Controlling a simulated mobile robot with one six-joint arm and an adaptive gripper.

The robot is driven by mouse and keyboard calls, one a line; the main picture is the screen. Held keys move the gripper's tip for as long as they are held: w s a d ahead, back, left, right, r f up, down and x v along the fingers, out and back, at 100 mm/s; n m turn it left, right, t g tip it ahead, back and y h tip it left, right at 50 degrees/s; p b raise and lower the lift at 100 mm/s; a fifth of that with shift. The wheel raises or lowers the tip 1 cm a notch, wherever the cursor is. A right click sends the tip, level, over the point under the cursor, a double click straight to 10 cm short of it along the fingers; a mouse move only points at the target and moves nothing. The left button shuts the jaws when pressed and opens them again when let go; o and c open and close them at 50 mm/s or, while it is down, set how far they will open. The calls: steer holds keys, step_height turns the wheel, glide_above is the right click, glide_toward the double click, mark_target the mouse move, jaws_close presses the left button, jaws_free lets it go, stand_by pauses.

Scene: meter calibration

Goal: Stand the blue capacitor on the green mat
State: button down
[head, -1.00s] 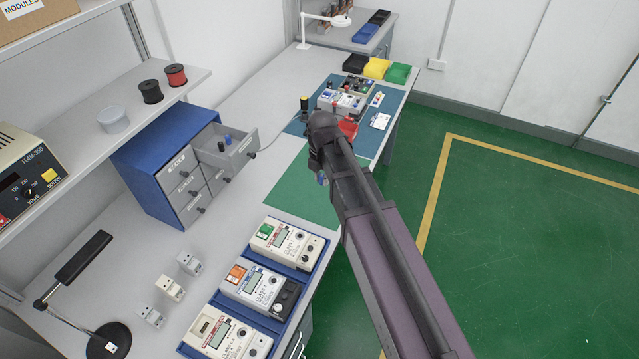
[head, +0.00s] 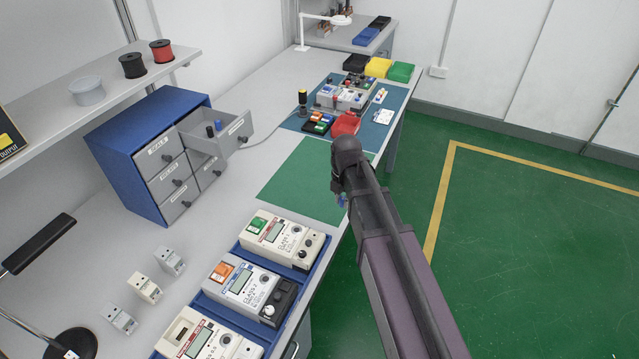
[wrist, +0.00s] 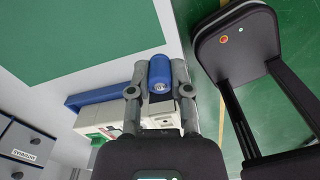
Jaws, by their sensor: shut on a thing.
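My gripper (wrist: 160,75) is shut on a blue capacitor (wrist: 159,73), held between both fingertips in the wrist view. In the head view a small blue part of the capacitor (head: 342,201) shows below my dark wrist, near the mat's right edge. The green mat (head: 300,185) lies flat and bare on the grey bench. It also fills the upper left of the wrist view (wrist: 70,35). The capacitor appears beside the mat there, over the bench edge; its height above the bench I cannot tell.
A blue tray (head: 238,247) of meters stands in front of the mat. An open drawer (head: 222,148) with small cylinders is at the left. A blue-green mat (head: 388,135) with instruments and a red item (head: 345,124) lie behind. The bench's right edge is close to my arm.

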steer(key=shift+d+f+b, duration=0.25)
steer(key=shift+f+b, duration=0.1)
steer(key=shift+f, duration=0.25)
steer(key=shift+d+f+b, duration=0.25)
steer(key=shift+f+b, duration=0.1)
steer(key=shift+f, duration=0.25)
steer(key=shift+w, duration=0.1)
steer(key=b, duration=0.1)
glide_above(324, 188)
steer(key=s, duration=0.1)
steer(key=shift+d+f, duration=0.25)
steer(key=shift+f, duration=0.4)
steer(key=shift+w+a, duration=0.1)
steer(key=shift+w, duration=0.15)
steer(key=shift+w+a+f+b, duration=0.1)
steer(key=shift+w+f+b, duration=0.05)
steer(key=shift+f+b, duration=0.35)
steer(key=shift+w+a+f+b, duration=0.1)
steer(key=shift+w+f+b, duration=0.05)
steer(key=shift+f+b, duration=1.2)
steer(key=shift+b, duration=0.15)
steer(key=shift+f, duration=0.15)
